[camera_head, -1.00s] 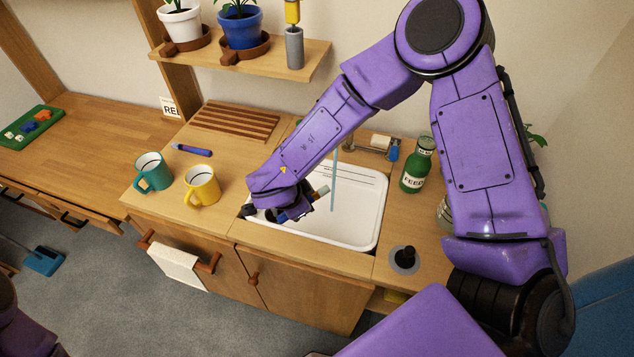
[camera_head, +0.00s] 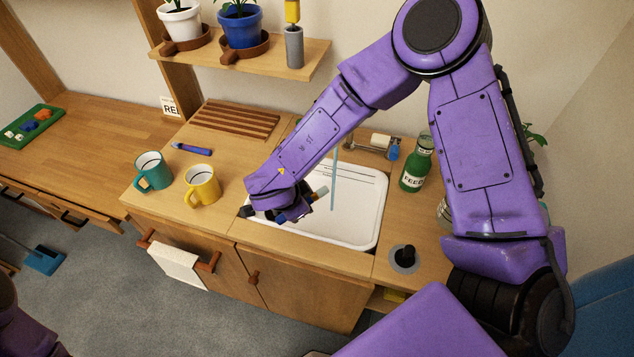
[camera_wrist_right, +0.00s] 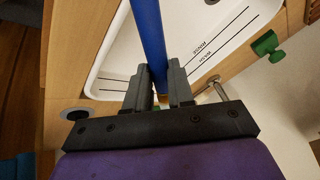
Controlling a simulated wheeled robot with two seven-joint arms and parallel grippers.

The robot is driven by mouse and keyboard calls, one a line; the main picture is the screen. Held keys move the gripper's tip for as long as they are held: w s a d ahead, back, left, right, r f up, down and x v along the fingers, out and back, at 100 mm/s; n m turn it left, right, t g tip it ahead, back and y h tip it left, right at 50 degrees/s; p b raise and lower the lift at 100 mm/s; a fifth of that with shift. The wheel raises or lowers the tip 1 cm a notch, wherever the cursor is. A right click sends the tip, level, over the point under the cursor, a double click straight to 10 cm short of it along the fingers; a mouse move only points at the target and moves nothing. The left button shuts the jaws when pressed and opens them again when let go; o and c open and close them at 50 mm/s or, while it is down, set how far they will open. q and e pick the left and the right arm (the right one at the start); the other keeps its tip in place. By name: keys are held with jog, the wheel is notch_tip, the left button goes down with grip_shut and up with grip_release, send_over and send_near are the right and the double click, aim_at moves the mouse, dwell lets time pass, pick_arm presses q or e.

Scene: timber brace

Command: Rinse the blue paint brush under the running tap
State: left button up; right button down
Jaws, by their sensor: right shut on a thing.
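My right gripper (camera_head: 296,212) is over the left part of the white sink basin (camera_head: 357,226). It is shut on the blue paint brush, whose blue handle (camera_wrist_right: 148,35) runs up between the fingers (camera_wrist_right: 158,70) in the right wrist view. In the head view the brush's pale end (camera_head: 321,192) sticks out to the right of my gripper, near the thin stream of water (camera_head: 334,178). The stream falls from the tap (camera_head: 360,147), which my arm partly covers. The brush end looks just left of the stream; I cannot tell whether they touch. My left gripper is out of view.
A teal mug (camera_head: 151,172) and a yellow mug (camera_head: 202,186) stand left of the sink, with a blue pen-like thing (camera_head: 192,149) behind them. A green bottle (camera_head: 416,164) stands right of the basin. A black knob (camera_head: 403,256) sits at the front right.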

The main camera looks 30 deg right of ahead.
dwell(0.3)
pick_arm(q)
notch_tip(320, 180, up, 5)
jog(key=p, duration=0.4)
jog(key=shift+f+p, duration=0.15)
jog(key=shift+p, duration=0.25)
pick_arm(e)
jog(key=s+a+r, duration=0.2)
jog(key=a+r, duration=0.2)
jog(key=shift+s+a, duration=0.2)
jog(key=shift+s, duration=0.05)
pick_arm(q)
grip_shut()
